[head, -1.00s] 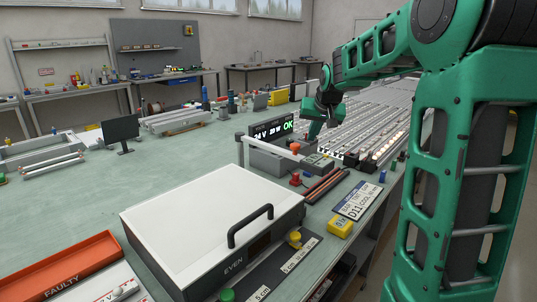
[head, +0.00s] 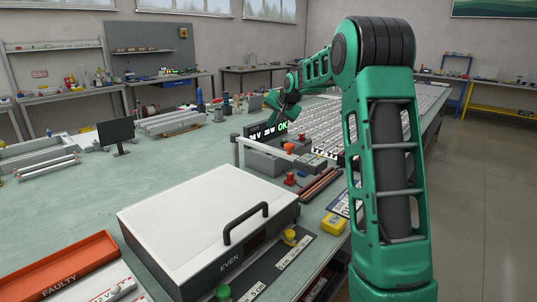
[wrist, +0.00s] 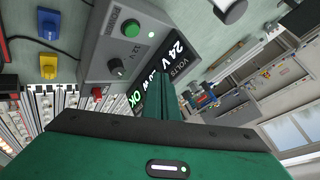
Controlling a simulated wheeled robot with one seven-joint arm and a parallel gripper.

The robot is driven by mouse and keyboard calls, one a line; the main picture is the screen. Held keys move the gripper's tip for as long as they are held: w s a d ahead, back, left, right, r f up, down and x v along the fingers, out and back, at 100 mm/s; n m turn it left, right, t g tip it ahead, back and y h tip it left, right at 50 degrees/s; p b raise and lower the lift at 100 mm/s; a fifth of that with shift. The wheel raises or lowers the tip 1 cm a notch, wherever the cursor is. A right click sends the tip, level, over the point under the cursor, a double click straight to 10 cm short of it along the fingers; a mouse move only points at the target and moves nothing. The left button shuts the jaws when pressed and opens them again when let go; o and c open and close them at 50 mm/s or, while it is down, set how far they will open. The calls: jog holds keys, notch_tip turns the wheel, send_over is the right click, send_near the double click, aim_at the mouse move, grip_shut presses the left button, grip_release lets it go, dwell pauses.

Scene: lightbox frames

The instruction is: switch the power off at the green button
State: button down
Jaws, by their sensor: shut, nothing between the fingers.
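The green button (wrist: 132,28) is a round cap on the sloping face of a grey power unit (wrist: 98,60), seen in the wrist view. In the head view my gripper (head: 279,115) is just above the display; the button cannot be made out there.
A white-lidded box (head: 205,215) with a black handle stands in front of the unit. An orange tray (head: 65,268) marked FAULTY lies at the left. Rows of light strips (head: 340,125) lie right of the unit.

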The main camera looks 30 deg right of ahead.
jog(key=shift+f, duration=4.3)
jog(key=shift+f, duration=0.1)
jog(key=shift+s+f, duration=0.1)
jog(key=shift+f, duration=0.15)
jog(key=shift+f, duration=0.4)
jog(key=shift+r, duration=0.85)
jog(key=shift+r, duration=0.1)
